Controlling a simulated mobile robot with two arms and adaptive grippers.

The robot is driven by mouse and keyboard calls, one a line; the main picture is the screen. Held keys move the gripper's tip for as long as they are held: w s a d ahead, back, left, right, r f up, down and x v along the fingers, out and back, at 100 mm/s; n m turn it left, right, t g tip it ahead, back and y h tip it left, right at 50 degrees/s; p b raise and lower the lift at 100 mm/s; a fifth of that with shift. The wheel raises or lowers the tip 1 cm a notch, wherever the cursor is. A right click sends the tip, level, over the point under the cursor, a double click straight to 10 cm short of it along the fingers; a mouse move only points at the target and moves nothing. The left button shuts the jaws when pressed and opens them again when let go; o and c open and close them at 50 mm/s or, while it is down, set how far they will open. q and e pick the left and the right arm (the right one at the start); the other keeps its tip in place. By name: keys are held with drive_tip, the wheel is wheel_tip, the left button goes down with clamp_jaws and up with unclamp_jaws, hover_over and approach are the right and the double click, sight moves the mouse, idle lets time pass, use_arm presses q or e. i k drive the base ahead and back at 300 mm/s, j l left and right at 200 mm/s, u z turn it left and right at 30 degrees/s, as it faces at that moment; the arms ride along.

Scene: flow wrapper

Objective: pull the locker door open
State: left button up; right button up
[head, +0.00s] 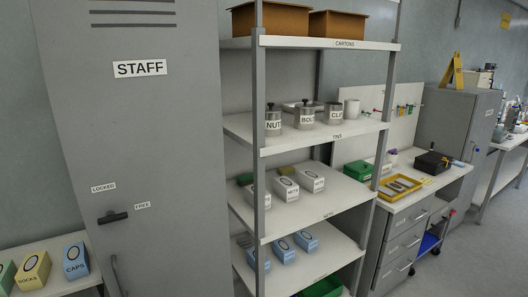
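The grey locker door (165,130) fills the left part of the head view and carries a STAFF sign (139,68). It looks closed, with no gap visible along its edges. A dark turn handle (113,217) sits low on the door and lies nearly level. The LOCKED label (103,187) is above it and the FREE label (142,205) is to its upper right. Below is a grey upright pull handle (115,275), whose lower end is cut off by the picture edge. Neither of my grippers is in view.
An open shelf rack (258,140) with cartons, tins and boxes stands close to the locker's right. A low white shelf (70,283) with small boxes is at the lower left. A bench with drawers (405,240) and a grey cabinet (455,125) stand further right.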

sight(133, 87)
drive_tip(key=u, duration=0.9)
